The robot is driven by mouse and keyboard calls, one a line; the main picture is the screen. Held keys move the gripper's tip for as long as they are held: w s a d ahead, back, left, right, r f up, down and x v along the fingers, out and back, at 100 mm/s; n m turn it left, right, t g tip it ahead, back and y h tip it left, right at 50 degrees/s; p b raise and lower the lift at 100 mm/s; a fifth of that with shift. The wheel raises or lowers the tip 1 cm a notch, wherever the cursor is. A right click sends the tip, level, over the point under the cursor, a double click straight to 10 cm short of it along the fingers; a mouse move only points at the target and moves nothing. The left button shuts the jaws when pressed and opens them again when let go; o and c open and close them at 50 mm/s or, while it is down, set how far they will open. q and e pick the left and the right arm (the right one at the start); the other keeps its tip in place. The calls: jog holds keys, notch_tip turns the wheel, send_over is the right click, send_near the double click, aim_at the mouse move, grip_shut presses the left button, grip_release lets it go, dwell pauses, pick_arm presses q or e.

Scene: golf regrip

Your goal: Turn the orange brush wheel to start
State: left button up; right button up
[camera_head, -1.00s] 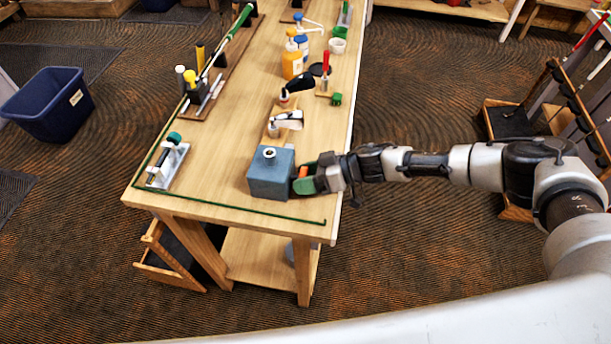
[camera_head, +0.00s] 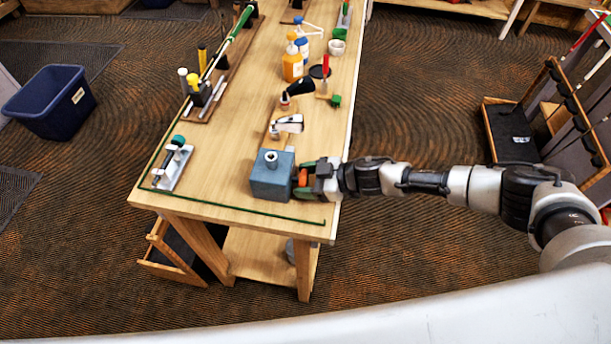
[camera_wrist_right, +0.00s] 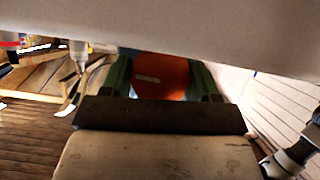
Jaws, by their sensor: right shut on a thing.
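The orange brush wheel (camera_head: 302,178) is on the right side of a blue-grey box (camera_head: 271,180) near the front of the workbench. My right gripper (camera_head: 305,179) reaches in from the right and is shut on the wheel, with its green fingers on either side. In the right wrist view the wheel (camera_wrist_right: 160,77) shows as an orange disc with a pale mark, between the green fingers (camera_wrist_right: 162,80). Part of the wheel is hidden by the gripper. My left gripper is not in view.
The wooden workbench (camera_head: 225,170) holds a clamp stand (camera_head: 172,165) at the left, a golf club (camera_head: 232,40), and several bottles and tools further back. A blue bin (camera_head: 50,103) stands on the floor at the left. A wooden rack (camera_head: 545,110) stands at the right.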

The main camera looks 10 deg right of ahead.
jog(key=shift+r+n+t, duration=0.1)
jog(key=shift+n+t, duration=0.2)
jog(key=shift+n, duration=0.1)
dwell(0.3)
jog(key=o, duration=0.6)
jog(key=shift+o, duration=0.2)
jog(key=b+v, duration=0.1)
jog(key=v, duration=0.8)
jog(key=shift+s+d, duration=0.1)
jog(key=shift+d, duration=0.2)
jog(key=shift+s+d+r, duration=0.25)
jog(key=shift+d+r, duration=0.05)
jog(key=shift+d, duration=0.15)
